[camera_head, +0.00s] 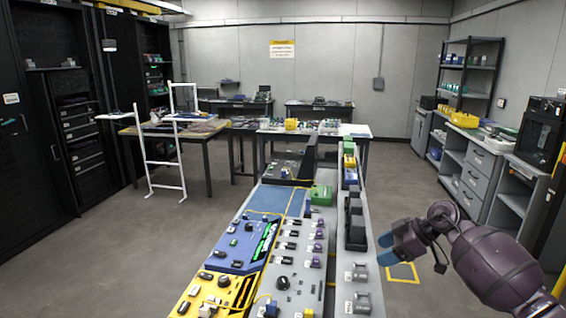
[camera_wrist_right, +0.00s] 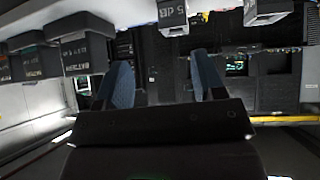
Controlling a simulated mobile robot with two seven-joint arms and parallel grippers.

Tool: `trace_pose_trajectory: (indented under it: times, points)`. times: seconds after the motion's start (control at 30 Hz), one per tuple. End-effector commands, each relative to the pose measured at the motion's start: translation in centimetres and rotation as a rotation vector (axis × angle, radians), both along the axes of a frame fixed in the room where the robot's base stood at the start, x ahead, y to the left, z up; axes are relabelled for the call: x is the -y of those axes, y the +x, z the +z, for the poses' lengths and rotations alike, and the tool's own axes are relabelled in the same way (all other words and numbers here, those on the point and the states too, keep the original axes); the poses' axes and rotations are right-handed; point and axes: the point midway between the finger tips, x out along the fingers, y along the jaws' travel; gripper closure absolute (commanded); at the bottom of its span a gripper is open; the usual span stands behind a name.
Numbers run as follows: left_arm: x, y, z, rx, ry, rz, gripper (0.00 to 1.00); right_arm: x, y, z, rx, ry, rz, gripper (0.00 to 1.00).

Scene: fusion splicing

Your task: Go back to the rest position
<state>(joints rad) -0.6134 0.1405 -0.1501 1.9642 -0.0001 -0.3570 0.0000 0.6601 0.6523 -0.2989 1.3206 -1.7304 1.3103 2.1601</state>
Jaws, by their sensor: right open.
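My right gripper (camera_head: 387,249) is at the right of the long workbench in the head view, beside its right edge and apart from the parts on it. Its two blue-tipped fingers are apart with nothing between them. In the right wrist view the same blue fingers (camera_wrist_right: 162,82) stand apart and empty. My left gripper is in neither view. The workbench carries a blue panel (camera_head: 240,246), a yellow panel (camera_head: 215,292) and a grey strip with several small connectors (camera_head: 290,246).
A dark block (camera_head: 355,220) and grey clamps (camera_head: 361,275) line the bench's right side. A green box (camera_head: 320,194) sits farther back. Drawers (camera_head: 478,170) and shelves stand at the right, black racks (camera_head: 75,130) at the left. Floor right of the bench is open.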

Motion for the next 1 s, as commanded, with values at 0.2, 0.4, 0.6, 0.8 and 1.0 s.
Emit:
trace_pose_trajectory:
  times: [0.2, 0.4, 0.6, 0.8, 1.0]
  points:
    - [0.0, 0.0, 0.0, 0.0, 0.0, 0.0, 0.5, 6.6, -0.7, 1.0, 0.027, 0.05, -0.123, 0.37]
    - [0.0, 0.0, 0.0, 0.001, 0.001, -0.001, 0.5, 8.1, -0.3, 2.8, 0.144, 0.127, -0.131, 0.37]
    - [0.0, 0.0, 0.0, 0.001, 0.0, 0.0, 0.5, 7.1, 1.2, 5.8, 0.371, 0.243, -0.092, 0.37]
    - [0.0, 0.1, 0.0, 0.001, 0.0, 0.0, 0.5, 7.1, 3.0, 10.2, 0.676, 0.362, -0.124, 0.37]
    - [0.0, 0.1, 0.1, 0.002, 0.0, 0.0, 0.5, 9.5, 5.0, 14.8, 1.004, 0.417, -0.297, 0.37]
